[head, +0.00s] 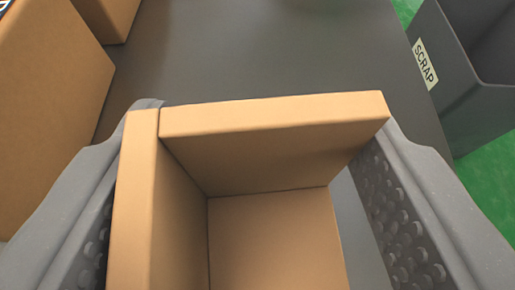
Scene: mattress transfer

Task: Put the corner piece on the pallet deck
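The corner piece (268,133) is tan and three-sided, with a left wall, a far wall and a floor panel, its open side facing me. My gripper (262,190) has its grey, dimpled fingers on either side of it. The left finger lies along the left wall and the right finger meets the right end of the far wall, so the piece spans the space between them. A gap shows between the floor panel and the right finger. No pallet deck can be made out in this view.
A dark grey flat surface (265,50) lies beyond the gripper, bare in the middle. A large tan block (50,105) stands at left, with another tan block (108,15) behind it. A dark bin labelled SCRAP (460,100) stands at right on green floor (490,185).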

